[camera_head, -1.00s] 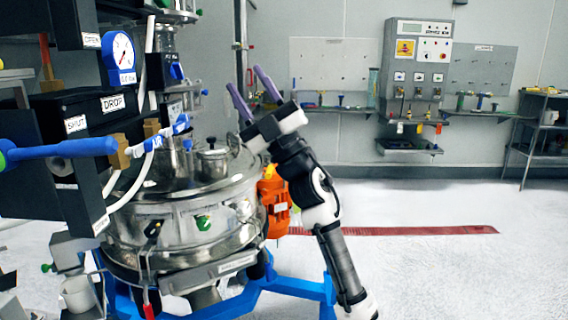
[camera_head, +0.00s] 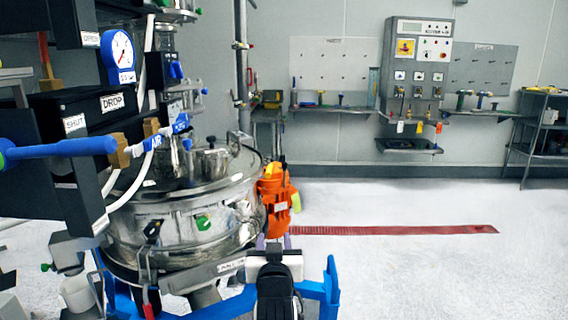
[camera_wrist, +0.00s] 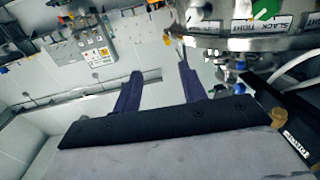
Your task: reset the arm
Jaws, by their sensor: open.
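My gripper (camera_head: 274,241) is low in the head view, in front of the blue stand and below the orange motor. Its purple fingers are only partly visible there behind the gripper body. In the wrist view, the two purple fingers of my gripper (camera_wrist: 158,78) stand wide apart with nothing between them. The round metal sifter (camera_head: 185,215) is left of my gripper in the head view. Its rim (camera_wrist: 250,42) shows close by at the upper right of the wrist view.
The orange motor (camera_head: 275,203) hangs on the sifter's right side. The blue stand (camera_head: 331,283) is beside my arm. A blue-handled lever (camera_head: 70,148) and DROP box (camera_head: 90,105) are at left. Floor (camera_head: 430,270) at right is clear. A control panel (camera_head: 418,65) is on the back wall.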

